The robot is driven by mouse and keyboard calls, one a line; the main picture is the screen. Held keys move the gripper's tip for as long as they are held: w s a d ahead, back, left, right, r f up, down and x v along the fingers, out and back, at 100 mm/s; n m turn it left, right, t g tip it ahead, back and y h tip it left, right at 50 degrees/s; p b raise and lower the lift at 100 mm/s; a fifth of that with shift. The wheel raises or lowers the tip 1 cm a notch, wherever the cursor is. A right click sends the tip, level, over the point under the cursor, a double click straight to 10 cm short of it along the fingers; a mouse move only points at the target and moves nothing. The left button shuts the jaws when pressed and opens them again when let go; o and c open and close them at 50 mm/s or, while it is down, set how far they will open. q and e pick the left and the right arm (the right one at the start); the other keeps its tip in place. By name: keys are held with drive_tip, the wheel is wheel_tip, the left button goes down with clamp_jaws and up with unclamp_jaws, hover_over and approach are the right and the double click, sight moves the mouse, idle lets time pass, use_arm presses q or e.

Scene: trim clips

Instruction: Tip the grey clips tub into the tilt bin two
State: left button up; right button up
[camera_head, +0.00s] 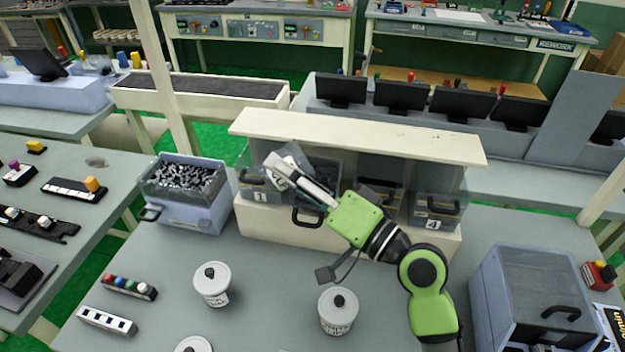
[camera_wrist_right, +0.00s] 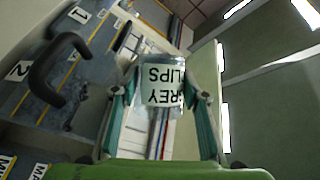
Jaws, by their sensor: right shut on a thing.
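The clear tub (camera_wrist_right: 152,112) labelled "GREY CLIPS" is between the fingers of my right gripper (camera_wrist_right: 160,100), with its label upside down in the wrist view. In the head view my right gripper (camera_head: 284,172) is shut on the tub (camera_head: 290,154), which is tilted over the left part of the bin rack. Tilt bin two (camera_head: 322,180) is just right of the bin marked 1, partly hidden by my gripper; its black handle sits lower and further forward than the others. I cannot see whether clips are in the tub or falling. My left gripper is not in view.
The cream rack (camera_head: 350,137) has a shelf board above the bins. Bin 1 (camera_head: 262,190) and bin 4 (camera_head: 432,214) flank the others. A grey bin of dark clips (camera_head: 188,190) stands left. Lidded white pots (camera_head: 212,285) stand in front. A grey box (camera_head: 530,290) is at right.

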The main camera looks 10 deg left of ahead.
drive_tip(key=shift+r, duration=0.1)
idle(0.3)
drive_tip(key=shift+r+m, duration=0.1)
drive_tip(key=shift+m, duration=0.2)
idle(0.5)
drive_tip(key=shift+d+r+m+t+y+b, duration=0.1)
drive_tip(key=shift+m+t+y+b, duration=0.2)
drive_tip(key=shift+b, duration=0.15)
drive_tip(key=shift+r+m, duration=0.15)
drive_tip(key=shift+m, duration=0.15)
idle(0.7)
drive_tip(key=shift+m+t+b, duration=0.3)
drive_tip(key=shift+m+b, duration=0.1)
drive_tip(key=shift+b, duration=0.05)
drive_tip(key=shift+r, duration=0.1)
